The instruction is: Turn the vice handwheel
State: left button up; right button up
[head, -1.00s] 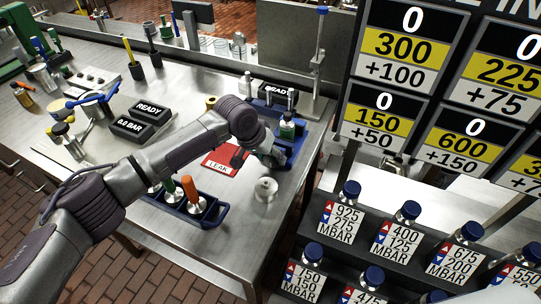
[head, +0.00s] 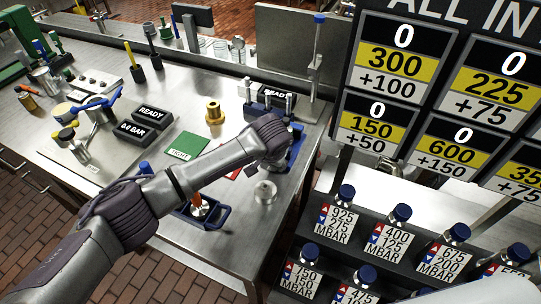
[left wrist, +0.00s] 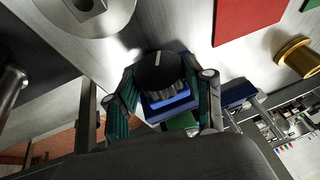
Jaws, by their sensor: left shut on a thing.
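The vice handwheel (left wrist: 160,72) is a black ribbed knob with a white line on its face, seen in the left wrist view. The blue vice body (left wrist: 168,104) shows just behind it. My left gripper (left wrist: 168,76) has a finger on each side of the knob and is shut on it. In the head view the vice (head: 297,143) is at the bench's right end, largely behind my left wrist. The fingers and handwheel are hidden there. My right gripper is not in view.
A metal plug (head: 265,192) stands near the vice. A blue tray (head: 213,219) with tools is partly under my arm. A green TIGHT card (head: 187,146), a partly hidden red card and a brass part (head: 214,112) lie left.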

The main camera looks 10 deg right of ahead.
pick_arm(q)
jog(key=shift+s+d+t+y, duration=0.15)
jog(key=shift+t+y, duration=0.45)
jog(key=shift+y, duration=0.3)
jog(key=shift+f+m, duration=0.1)
jog(key=shift+m, duration=0.2)
jog(key=o, duration=1.2)
jog(key=shift+c, duration=0.2)
jog(key=v, duration=1.2)
jog(key=shift+d, duration=0.1)
